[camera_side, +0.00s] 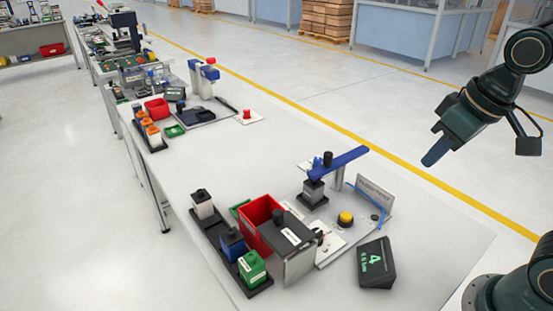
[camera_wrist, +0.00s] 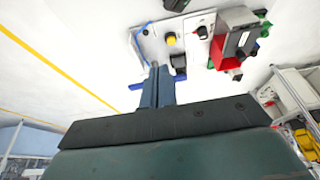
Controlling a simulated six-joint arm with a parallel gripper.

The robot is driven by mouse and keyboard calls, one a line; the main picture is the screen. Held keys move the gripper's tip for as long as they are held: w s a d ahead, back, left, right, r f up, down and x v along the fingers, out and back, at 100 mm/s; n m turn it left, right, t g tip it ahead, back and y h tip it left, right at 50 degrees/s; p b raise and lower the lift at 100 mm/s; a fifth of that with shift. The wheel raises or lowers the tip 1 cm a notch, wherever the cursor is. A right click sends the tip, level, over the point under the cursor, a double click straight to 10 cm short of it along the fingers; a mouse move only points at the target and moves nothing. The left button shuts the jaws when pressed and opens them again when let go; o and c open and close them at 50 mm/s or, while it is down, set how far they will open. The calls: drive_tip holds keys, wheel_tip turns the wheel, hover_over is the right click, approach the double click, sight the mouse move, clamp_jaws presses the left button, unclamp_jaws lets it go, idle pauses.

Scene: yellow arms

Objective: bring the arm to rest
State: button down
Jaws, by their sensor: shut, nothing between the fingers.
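My gripper (camera_side: 436,150) is at the upper right of the side view, raised in the air past the right side of the workbench. Its fingers are together and hold nothing. It points down and to the left. In the wrist view my gripper (camera_wrist: 158,72) shows as two dark blue fingers side by side, with the bench fixtures beyond them. The white workbench (camera_side: 420,240) lies below and to the left of the gripper. The gripper touches nothing that I can see.
A fixture with a blue lever (camera_side: 338,162), a yellow button (camera_side: 345,218), a red bin (camera_side: 256,222) and a dark display showing 4 (camera_side: 376,263) stand on the near bench. A tray holds white, blue and green blocks (camera_side: 252,267). Air around the gripper is clear.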

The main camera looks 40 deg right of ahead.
drive_tip(key=shift+t, duration=0.8)
drive_tip(key=shift+s+d+r, duration=0.1)
drive_tip(key=shift+s+r, duration=0.1)
drive_tip(key=shift+s, duration=0.75)
drive_tip(key=shift+s+d+r, duration=0.1)
drive_tip(key=shift+s+r, duration=0.1)
drive_tip(key=shift+s, duration=0.75)
drive_tip(key=shift+s+d+r, duration=0.1)
drive_tip(key=shift+s+r, duration=0.1)
drive_tip(key=shift+s, duration=0.75)
